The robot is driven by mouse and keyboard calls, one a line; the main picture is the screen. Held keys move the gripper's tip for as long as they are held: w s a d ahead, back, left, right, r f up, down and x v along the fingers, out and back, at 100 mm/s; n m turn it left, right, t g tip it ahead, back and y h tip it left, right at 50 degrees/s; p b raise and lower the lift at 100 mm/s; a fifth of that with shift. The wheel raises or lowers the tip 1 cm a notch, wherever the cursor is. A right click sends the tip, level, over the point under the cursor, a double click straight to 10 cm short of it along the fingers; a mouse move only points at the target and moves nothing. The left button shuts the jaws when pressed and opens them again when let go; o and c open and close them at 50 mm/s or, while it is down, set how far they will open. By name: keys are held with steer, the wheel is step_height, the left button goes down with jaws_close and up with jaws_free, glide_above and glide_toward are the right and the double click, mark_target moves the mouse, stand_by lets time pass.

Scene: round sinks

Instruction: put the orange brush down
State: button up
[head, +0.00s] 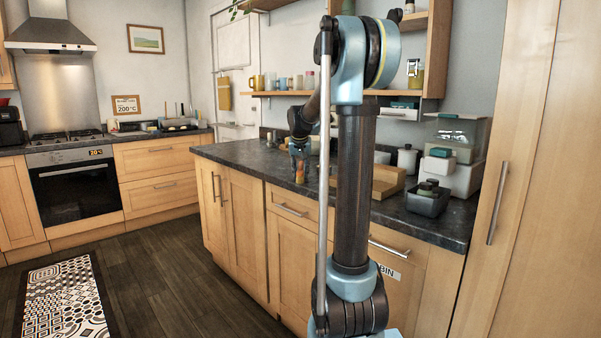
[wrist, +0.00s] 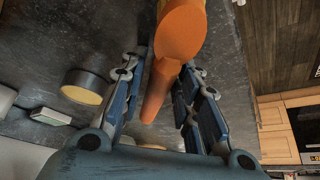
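The orange brush (wrist: 180,32) is between the two blue-padded fingers of my gripper (wrist: 160,80) in the wrist view. The fingers close in on its narrower part from both sides. In the head view my gripper (head: 299,154) points down over the dark counter (head: 237,153), near its front left part, with the orange of the brush (head: 300,174) showing below it. I cannot tell whether the brush touches the counter. My arm hides part of the counter in the head view.
A round yellow-topped item (wrist: 83,88) and a small white-and-green block (wrist: 50,116) lie near my gripper. The counter's left end looks clear.

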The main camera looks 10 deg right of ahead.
steer(key=shift+r, duration=0.1)
steer(key=v, duration=1.2)
steer(key=s+f+g, duration=0.1)
steer(key=s+f, duration=0.8)
steer(key=s, duration=0.4)
steer(key=s+d+f+n+g, duration=0.1)
steer(key=s+f, duration=0.9)
steer(key=s, duration=0.4)
steer(key=s+f+n+g+y, duration=0.1)
steer(key=s+f, duration=0.9)
steer(key=s, duration=0.3)
steer(key=shift+s+d+f, duration=0.15)
steer(key=shift+s+d, duration=0.05)
steer(key=shift+s, duration=0.05)
steer(key=shift+w+f, duration=0.2)
steer(key=shift+w, duration=0.2)
steer(key=shift+c, duration=0.4)
